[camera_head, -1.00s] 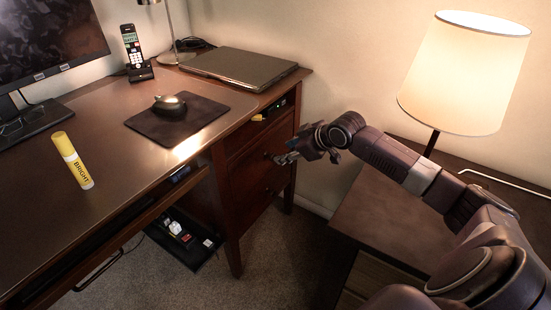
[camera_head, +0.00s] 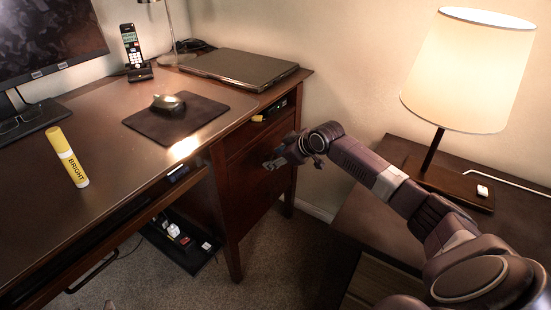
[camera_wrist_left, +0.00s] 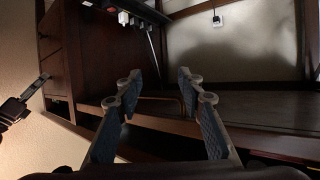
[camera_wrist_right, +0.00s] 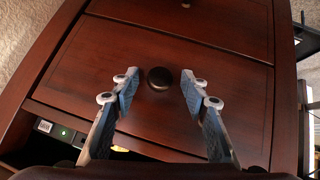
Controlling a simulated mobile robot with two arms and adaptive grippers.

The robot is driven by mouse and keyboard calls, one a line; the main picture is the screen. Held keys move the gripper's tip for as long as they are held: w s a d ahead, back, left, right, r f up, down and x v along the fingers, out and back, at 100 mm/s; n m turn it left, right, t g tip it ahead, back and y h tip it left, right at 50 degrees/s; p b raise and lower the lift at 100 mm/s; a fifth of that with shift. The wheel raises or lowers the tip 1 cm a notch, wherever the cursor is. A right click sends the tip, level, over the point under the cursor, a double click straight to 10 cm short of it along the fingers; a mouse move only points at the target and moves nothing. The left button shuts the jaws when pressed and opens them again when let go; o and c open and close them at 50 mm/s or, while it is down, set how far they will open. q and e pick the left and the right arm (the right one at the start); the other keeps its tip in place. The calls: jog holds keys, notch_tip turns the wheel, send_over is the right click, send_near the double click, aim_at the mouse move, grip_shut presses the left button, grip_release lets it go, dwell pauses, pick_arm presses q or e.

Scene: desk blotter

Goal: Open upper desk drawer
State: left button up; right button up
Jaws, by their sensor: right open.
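The upper drawer (camera_head: 247,142) is a reddish-brown wooden front in the desk's right pedestal, and it looks closed. In the right wrist view the drawer front (camera_wrist_right: 150,55) fills the middle, with its dark round knob (camera_wrist_right: 160,78) between my right fingertips. My right gripper (camera_wrist_right: 158,82) is open around the knob, with a gap on both sides. In the head view my right gripper (camera_head: 273,163) is in front of the pedestal and hides the knob. My left gripper (camera_wrist_left: 155,78) is open and empty below the desk.
The lower drawer's knob (camera_wrist_right: 185,4) shows at the top edge of the right wrist view. An open slot (camera_head: 270,110) with small items lies above the upper drawer. Carpet lies between the furniture.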

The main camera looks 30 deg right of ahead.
grip_shut()
dwell(0.4)
